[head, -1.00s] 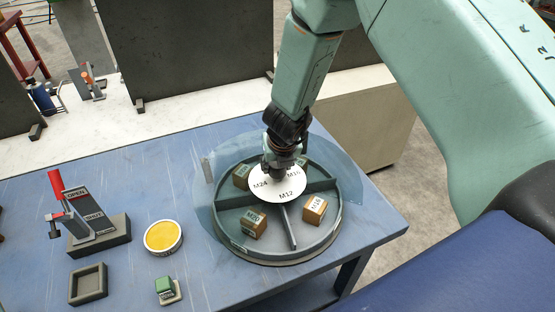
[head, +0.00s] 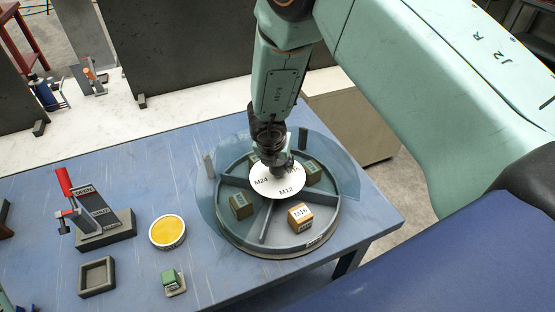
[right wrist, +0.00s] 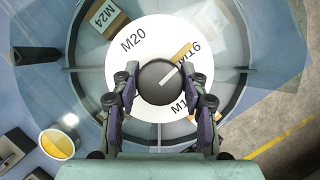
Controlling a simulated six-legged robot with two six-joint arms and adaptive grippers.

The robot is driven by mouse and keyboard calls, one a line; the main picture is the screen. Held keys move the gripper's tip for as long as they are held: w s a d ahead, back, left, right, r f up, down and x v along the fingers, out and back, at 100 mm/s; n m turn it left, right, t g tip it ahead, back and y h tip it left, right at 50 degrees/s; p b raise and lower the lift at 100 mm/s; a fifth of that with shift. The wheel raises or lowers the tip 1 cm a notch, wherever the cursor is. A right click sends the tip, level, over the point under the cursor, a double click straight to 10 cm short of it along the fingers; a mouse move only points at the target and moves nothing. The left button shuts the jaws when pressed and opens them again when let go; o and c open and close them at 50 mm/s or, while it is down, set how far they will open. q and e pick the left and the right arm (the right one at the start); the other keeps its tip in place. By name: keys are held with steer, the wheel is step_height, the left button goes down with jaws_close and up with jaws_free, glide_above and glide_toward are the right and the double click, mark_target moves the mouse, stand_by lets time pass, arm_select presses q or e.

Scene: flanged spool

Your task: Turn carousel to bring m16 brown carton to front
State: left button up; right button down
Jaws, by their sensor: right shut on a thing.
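The grey carousel tray (head: 236,232) is round, with dividers and a fixed-looking white label disc (head: 282,187) in its middle. The brown M16 carton (head: 300,217) sits in a compartment at the near side, slightly right of centre. In the right wrist view a carton labelled M24 (right wrist: 104,17) shows at upper left. My left gripper is not in view.
A clear curved guard (head: 205,190) surrounds part of the carousel. On the blue table to the left stand a red-handled lever (head: 70,190), a yellow-topped round tin (head: 167,231), a green block (head: 171,277) and an empty square tray (head: 97,275). A dark panel (head: 180,55) stands behind.

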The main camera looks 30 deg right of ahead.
steer(key=shift+m+h, duration=0.3)
steer(key=shift+m, duration=0.4)
steer(key=c, duration=0.7)
jaws_free()
steer(key=v, duration=1.2)
steer(key=shift+w, duration=0.2)
steer(key=shift+d+r, duration=0.1)
